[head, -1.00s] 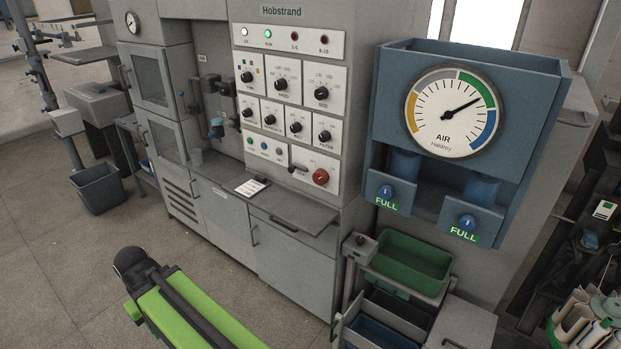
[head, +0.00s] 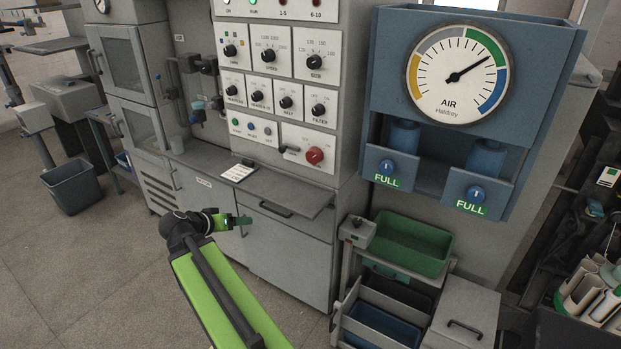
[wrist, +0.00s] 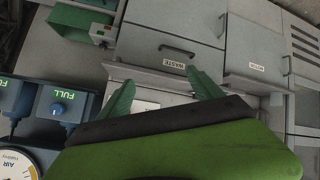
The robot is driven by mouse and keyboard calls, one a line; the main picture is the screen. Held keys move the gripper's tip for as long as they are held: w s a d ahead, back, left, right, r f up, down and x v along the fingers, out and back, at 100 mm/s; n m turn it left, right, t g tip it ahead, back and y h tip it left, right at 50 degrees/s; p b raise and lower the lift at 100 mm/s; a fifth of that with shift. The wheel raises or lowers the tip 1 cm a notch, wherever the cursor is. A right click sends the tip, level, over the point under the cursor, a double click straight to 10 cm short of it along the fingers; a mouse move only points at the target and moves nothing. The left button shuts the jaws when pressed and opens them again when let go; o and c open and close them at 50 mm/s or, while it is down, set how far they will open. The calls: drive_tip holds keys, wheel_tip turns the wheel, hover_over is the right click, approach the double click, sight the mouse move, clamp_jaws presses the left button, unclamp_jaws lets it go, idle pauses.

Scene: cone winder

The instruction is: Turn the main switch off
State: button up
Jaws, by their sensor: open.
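The grey Hobstrand machine's control panel (head: 275,80) stands at the upper middle of the head view. Its lowest right plate holds a round red knob (head: 314,155) and a black lever (head: 289,149). Their lettering is too small to read, so I cannot tell for sure which is the main switch. My gripper (head: 243,221) is below and left of that plate, in front of the lower cabinet, touching nothing. In the wrist view, its two green fingers (wrist: 163,90) stand apart and empty before the cabinet fronts. The red knob and lever are not visible there.
A grey shelf (head: 285,190) juts out below the panel, with a white card (head: 238,172) on it. The blue air gauge box (head: 465,120) hangs at right, above a green bin (head: 410,245). Open floor lies at left.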

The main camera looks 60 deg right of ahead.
drive_tip(key=s+d+r+m+h+b, duration=0.1)
drive_tip(key=s+d+m+h+b, duration=0.15)
drive_tip(key=d, duration=0.65)
drive_tip(key=m+g+h+b, duration=0.1)
drive_tip(key=m+h+b, duration=0.1)
drive_tip(key=m+h, duration=0.25)
approach(311, 159)
drive_tip(key=shift+n, duration=0.5)
drive_tip(key=d, duration=0.9)
drive_tip(key=shift+s+d+f, duration=0.1)
drive_tip(key=shift+d, duration=0.25)
